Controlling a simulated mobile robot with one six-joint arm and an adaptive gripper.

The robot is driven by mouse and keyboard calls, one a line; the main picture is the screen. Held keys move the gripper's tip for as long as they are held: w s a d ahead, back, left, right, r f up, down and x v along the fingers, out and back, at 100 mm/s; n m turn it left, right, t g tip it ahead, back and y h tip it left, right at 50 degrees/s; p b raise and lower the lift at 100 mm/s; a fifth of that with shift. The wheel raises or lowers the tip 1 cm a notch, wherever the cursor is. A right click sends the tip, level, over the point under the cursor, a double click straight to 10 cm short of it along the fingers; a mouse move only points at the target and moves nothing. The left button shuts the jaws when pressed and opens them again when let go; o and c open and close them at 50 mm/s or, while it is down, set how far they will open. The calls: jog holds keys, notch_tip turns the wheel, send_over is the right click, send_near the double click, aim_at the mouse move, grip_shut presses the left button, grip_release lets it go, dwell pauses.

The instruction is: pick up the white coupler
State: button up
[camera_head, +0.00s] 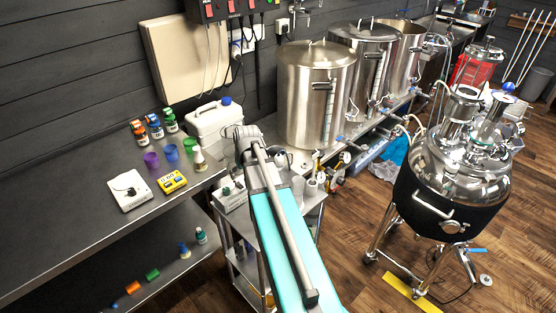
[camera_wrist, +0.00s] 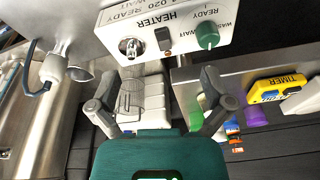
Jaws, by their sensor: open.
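My gripper (camera_head: 246,141) is above the cart, near the white jug. In the wrist view my gripper (camera_wrist: 155,98) has its two fingers spread, with nothing between them. A white heater box (camera_wrist: 165,35) with a green knob and a metal socket is just beyond the fingertips. My arm hides part of the cart top.
A white jug (camera_head: 214,123) with a blue cap, coloured cups (camera_head: 152,160), a yellow timer (camera_head: 172,182) and a scale (camera_head: 130,190) stand on the bench. Steel kettles (camera_head: 315,95) are behind the cart (camera_head: 317,205). A steel tank (camera_head: 450,180) stands right, with open floor (camera_head: 385,225) between.

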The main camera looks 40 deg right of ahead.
jog(key=m+t+h+p, duration=0.1)
jog(key=t+p, duration=0.1)
send_near(280, 157)
jog(key=r, duration=0.1)
jog(key=shift+s+a, duration=0.15)
jog(key=shift+a, duration=0.05)
jog(key=shift+f, duration=0.1)
jog(key=b+x, duration=0.7)
jog(key=shift+f, duration=0.3)
jog(key=shift+w+d+f+b, duration=0.1)
jog(key=shift+w+f+b, duration=0.25)
jog(key=shift+b, duration=0.2)
jog(key=shift+f, duration=0.15)
jog(key=shift+b+x, duration=2.35)
jog(key=shift+x, duration=0.1)
jog(key=shift+w+d, duration=0.1)
jog(key=shift+d, duration=0.05)
jog(key=c, duration=1.2)
